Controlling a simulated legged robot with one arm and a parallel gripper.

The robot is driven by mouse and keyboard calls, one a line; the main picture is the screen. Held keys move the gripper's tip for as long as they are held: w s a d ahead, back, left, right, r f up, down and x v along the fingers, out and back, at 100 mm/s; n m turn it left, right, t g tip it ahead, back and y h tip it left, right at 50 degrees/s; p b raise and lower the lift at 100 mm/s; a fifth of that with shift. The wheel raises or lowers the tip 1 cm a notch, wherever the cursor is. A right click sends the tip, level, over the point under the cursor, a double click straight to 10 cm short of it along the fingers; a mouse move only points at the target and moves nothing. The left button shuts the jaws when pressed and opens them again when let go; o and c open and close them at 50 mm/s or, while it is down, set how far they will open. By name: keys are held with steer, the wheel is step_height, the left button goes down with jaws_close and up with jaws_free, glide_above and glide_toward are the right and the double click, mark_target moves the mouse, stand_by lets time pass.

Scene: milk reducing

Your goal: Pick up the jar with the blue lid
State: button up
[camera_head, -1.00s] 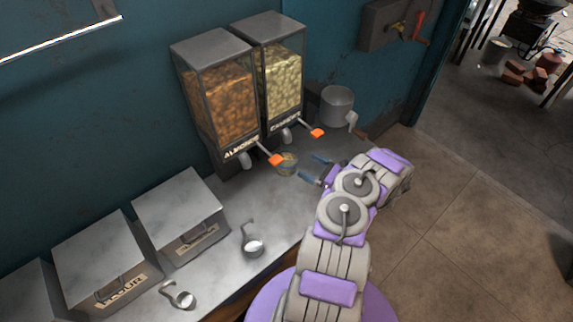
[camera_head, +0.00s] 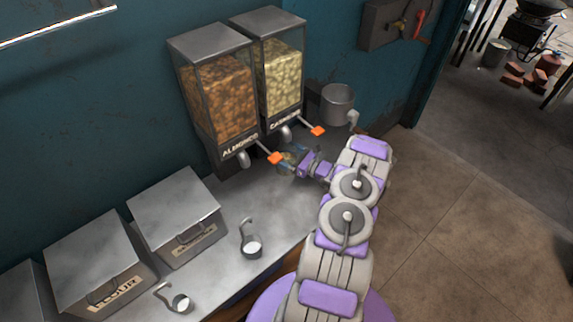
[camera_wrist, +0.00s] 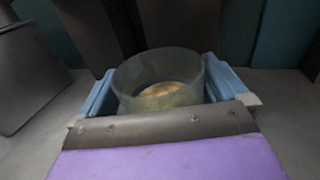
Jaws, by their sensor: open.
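A small clear round jar (camera_wrist: 158,75) with tan contents stands on the metal counter. In the wrist view it sits between the two blue fingers of my gripper (camera_wrist: 165,90), which is open around it. I cannot tell whether the fingers touch its sides. Its top looks open, and no blue lid shows on it. In the head view my gripper (camera_head: 288,161) is below the dispensers, and it mostly hides the jar.
The almond dispenser (camera_head: 218,90) and the cashew dispenser (camera_head: 281,75) stand behind, their orange levers close above the gripper. A metal pot (camera_head: 337,104) is to the right. Metal bins (camera_head: 98,262) and scoops (camera_head: 251,246) are at left.

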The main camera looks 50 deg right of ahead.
steer(key=shift+c, duration=0.2)
steer(key=c, duration=1.4)
steer(key=shift+r, duration=0.1)
steer(key=shift+r, duration=0.4)
steer(key=s+a+r+p, duration=0.4)
steer(key=s+a+p, duration=0.1)
steer(key=s+a, duration=0.65)
steer(key=shift+h, duration=0.3)
steer(key=s+d, duration=0.2)
steer(key=s, duration=0.3)
steer(key=s+d, duration=0.2)
steer(key=s, duration=0.3)
steer(key=s+d+p, duration=0.1)
steer(key=s+d, duration=0.1)
steer(key=s, duration=0.4)
steer(key=shift+r, duration=0.15)
